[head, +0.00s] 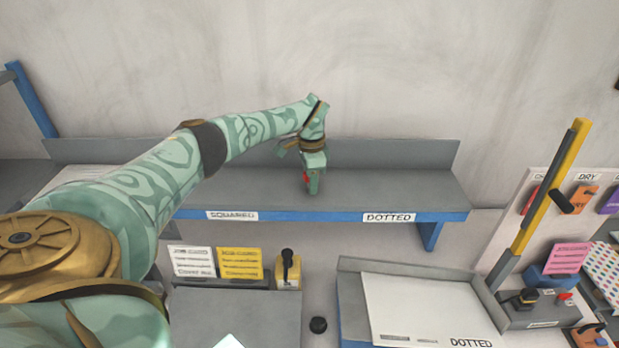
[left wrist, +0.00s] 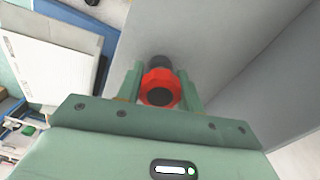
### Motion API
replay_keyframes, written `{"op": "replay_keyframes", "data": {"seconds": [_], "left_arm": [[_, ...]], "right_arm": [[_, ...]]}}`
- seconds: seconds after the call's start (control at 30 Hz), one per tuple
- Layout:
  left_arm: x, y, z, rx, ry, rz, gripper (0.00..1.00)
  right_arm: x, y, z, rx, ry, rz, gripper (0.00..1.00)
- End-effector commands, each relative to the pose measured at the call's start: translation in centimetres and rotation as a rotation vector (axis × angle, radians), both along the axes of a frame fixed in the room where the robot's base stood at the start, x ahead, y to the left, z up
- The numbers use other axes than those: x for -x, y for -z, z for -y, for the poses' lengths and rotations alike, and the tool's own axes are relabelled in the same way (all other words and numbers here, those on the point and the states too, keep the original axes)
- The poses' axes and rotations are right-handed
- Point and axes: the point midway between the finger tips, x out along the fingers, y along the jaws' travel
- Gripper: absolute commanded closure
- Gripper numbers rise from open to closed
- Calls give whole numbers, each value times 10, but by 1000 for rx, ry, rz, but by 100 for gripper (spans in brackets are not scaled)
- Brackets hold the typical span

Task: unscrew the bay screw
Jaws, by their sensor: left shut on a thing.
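My left gripper (head: 312,184) is over the grey shelf, between the SQUARED and DOTTED labels, pointing down. It is shut on a red knob-like piece with a dark centre, which I take to be the bay screw (left wrist: 160,88). In the left wrist view the gripper's two green fingers (left wrist: 162,90) stand on either side of the red piece, and a dark round part shows just beyond it. In the head view only a small bit of red (head: 306,178) shows at the fingers. I cannot tell whether the screw still sits in a hole. My right gripper is not in view.
The grey shelf (head: 400,190) has a blue front edge and a raised back. Below it are job cards (head: 240,263), a yellow block with a black handle (head: 288,270) and a white board (head: 425,305) in a tray. A yellow-black lever (head: 548,190) rises at right.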

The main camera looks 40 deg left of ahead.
Motion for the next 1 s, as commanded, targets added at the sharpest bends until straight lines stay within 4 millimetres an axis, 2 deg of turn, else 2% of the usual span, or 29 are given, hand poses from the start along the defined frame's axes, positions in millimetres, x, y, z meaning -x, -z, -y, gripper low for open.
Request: {"op": "replay_keyframes", "data": {"seconds": [0.23, 0.73, 1.0], "left_arm": [[0, -2, 0, 0, -181, -1, 89], [0, -1, 0, 0, -250, -1, 89], [1, -2, 0, 0, -440, -2, 89]], "right_arm": [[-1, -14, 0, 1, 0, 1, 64], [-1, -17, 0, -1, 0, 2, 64], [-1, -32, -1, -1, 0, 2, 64]]}}
